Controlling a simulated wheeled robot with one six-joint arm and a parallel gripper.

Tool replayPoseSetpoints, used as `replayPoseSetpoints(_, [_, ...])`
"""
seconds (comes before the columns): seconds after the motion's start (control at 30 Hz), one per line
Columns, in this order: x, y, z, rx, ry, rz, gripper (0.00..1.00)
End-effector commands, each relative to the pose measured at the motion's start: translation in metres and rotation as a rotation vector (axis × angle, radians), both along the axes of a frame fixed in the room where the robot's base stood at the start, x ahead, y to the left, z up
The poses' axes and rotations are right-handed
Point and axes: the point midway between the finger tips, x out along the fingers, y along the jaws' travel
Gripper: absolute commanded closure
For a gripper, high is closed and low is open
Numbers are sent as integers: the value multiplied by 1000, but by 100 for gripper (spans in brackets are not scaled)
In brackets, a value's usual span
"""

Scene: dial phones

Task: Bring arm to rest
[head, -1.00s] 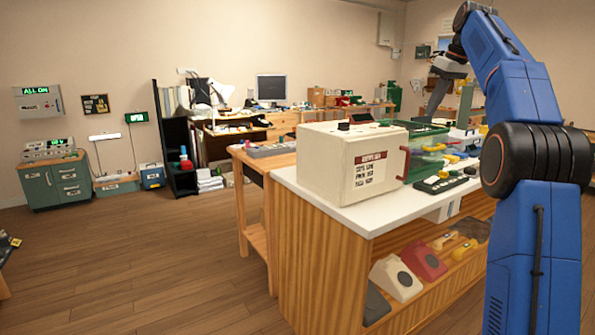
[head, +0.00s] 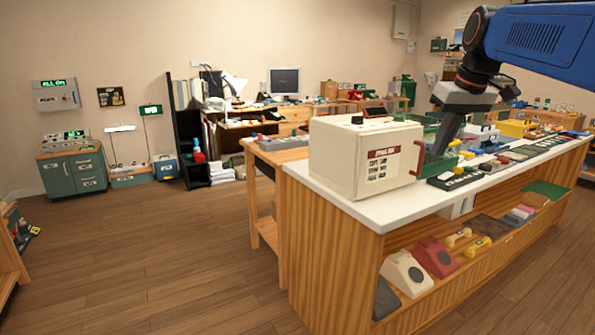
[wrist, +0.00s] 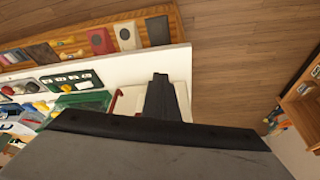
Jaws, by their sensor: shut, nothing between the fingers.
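My gripper (head: 440,148) hangs at the upper right of the head view, below my blue arm, with its fingers pointing down and slightly left. The fingers are together and hold nothing. In the wrist view the dark fingers (wrist: 161,92) show as one narrow bar in front of the white box. In the head view they overlap the area just right of the white box (head: 345,160) on the counter; I cannot tell the exact gap.
The white counter top (head: 390,210) carries a green bin (head: 418,119) and several small parts. Its shelf below holds a white phone (head: 405,273) and a red phone (head: 436,257). Wooden floor (head: 150,260) at the left is open. A shelf edge (head: 8,250) stands far left.

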Motion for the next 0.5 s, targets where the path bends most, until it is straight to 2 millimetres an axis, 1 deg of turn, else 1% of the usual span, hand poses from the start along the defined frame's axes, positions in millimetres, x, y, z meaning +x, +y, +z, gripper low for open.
replayPoseSetpoints(0.03, [-16, 5, -9, -1, 0, -10, 100])
replayPoseSetpoints(0.27, [-77, 23, -58, -5, -6, -63, 100])
replayPoseSetpoints(0.47, [-131, 34, -109, -8, -14, -106, 100])
replayPoseSetpoints(0.5, [-142, 36, -120, -8, -15, -114, 100])
